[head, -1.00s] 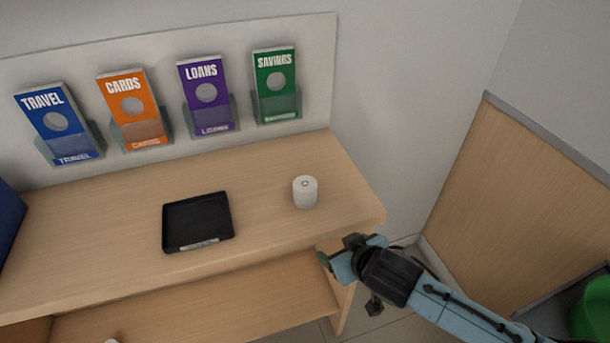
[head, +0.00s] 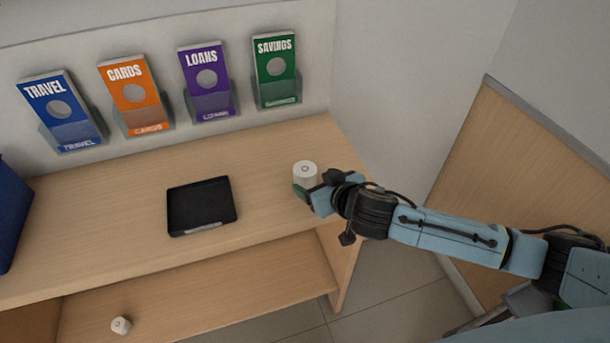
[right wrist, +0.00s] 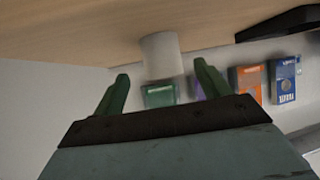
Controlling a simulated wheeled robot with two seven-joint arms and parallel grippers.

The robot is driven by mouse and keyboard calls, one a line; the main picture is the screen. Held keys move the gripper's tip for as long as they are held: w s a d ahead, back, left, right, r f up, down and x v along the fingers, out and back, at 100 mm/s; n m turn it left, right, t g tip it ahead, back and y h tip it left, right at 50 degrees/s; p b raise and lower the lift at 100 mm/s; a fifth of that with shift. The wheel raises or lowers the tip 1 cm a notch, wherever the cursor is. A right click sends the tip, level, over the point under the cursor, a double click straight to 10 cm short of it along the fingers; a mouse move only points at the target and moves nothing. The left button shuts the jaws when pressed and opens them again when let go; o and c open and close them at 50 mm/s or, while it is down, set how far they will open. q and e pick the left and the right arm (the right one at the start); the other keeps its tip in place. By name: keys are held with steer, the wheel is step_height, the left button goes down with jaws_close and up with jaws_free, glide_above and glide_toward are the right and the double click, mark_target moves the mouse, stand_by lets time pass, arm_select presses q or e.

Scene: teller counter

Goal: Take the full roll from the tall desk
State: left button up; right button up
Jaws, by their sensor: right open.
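The white paper roll (head: 304,171) stands upright on the top of the tall desk (head: 265,228), near its right end. My right gripper (head: 310,194) is at the near side of the roll and hides its lower part in the head view. In the right wrist view the roll (right wrist: 161,55) lies ahead, between the lines of the two open green fingers (right wrist: 162,92). The fingers are apart and hold nothing; contact with the roll cannot be made out. A second, smaller-looking white roll (head: 121,325) sits on the lower shelf. My left gripper is not in view.
A black tray (head: 202,207) lies on the desk left of the roll. Several brochure holders, such as the green savings one (head: 277,72), line the back panel. A blue box (head: 12,215) stands at the left. Desk top between tray and roll is clear.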

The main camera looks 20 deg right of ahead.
mark_target(311, 175)
steer(key=w, duration=0.1)
steer(key=w+a+f, duration=0.1)
steer(key=w, duration=0.1)
steer(key=w+p, duration=0.1)
steer(key=shift+w+a+f, duration=0.15)
steer(key=shift+w+a, duration=0.05)
steer(key=shift+w, duration=0.1)
steer(key=shift+w+f, duration=0.25)
steer(key=shift+w, duration=0.1)
steer(key=c, duration=1.1)
